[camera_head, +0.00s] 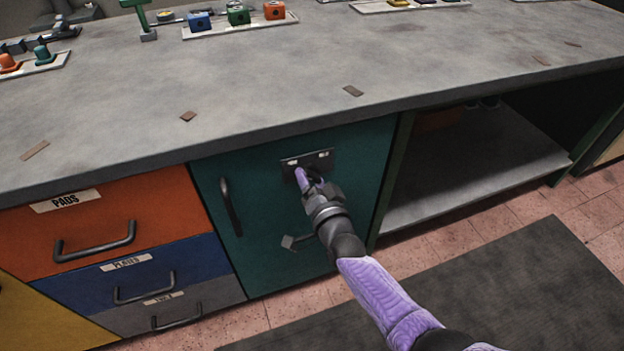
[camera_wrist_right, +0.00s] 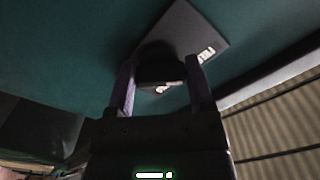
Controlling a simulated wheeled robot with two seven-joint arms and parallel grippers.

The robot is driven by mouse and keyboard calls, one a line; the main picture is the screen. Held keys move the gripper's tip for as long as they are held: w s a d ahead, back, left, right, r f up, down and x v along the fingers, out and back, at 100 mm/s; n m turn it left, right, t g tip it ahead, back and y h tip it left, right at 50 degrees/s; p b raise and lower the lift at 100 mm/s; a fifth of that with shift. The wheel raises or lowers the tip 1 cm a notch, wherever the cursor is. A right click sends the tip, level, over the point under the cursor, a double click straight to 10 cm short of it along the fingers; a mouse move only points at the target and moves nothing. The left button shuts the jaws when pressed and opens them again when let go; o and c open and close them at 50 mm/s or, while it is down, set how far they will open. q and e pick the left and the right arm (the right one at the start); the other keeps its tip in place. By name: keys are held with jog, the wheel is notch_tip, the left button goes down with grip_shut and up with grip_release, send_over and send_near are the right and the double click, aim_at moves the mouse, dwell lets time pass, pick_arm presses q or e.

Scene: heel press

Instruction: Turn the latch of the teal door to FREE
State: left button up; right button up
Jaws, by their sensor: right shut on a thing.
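The teal door (camera_head: 262,245) is closed under the workbench, with a dark vertical handle (camera_head: 230,207) on its left side. A dark latch plate (camera_head: 318,157) with small pale labels is near the door's top; the label wording is too small to read surely. My right gripper (camera_head: 302,175) is at the plate in the head view, its wrist partly hiding the latch. In the right wrist view, my right gripper's fingers (camera_wrist_right: 160,92) are on either side of the dark rounded latch knob (camera_wrist_right: 158,62) and shut on it. The latch's exact turn is hard to tell. My left gripper is not in view.
Left of the door are an orange drawer (camera_head: 150,215), a blue drawer and a grey drawer with handles. An open shelf (camera_head: 470,180) is to the right. The worktop (camera_head: 290,80) above carries trays of small parts. A dark mat (camera_head: 500,290) lies on the tiled floor.

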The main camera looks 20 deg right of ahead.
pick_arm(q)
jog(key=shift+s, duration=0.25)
pick_arm(e)
jog(key=o, duration=1)
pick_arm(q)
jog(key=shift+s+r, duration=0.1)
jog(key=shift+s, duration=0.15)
pick_arm(e)
jog(key=shift+o, duration=1.2)
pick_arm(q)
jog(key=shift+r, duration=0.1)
pick_arm(e)
jog(key=shift+s, duration=0.1)
pick_arm(q)
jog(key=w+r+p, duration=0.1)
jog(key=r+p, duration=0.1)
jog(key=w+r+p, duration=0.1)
jog(key=p, duration=0.1)
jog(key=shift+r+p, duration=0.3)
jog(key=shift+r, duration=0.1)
pick_arm(e)
jog(key=s, duration=0.9)
jog(key=shift+s+d, duration=0.15)
jog(key=shift+s, duration=0.25)
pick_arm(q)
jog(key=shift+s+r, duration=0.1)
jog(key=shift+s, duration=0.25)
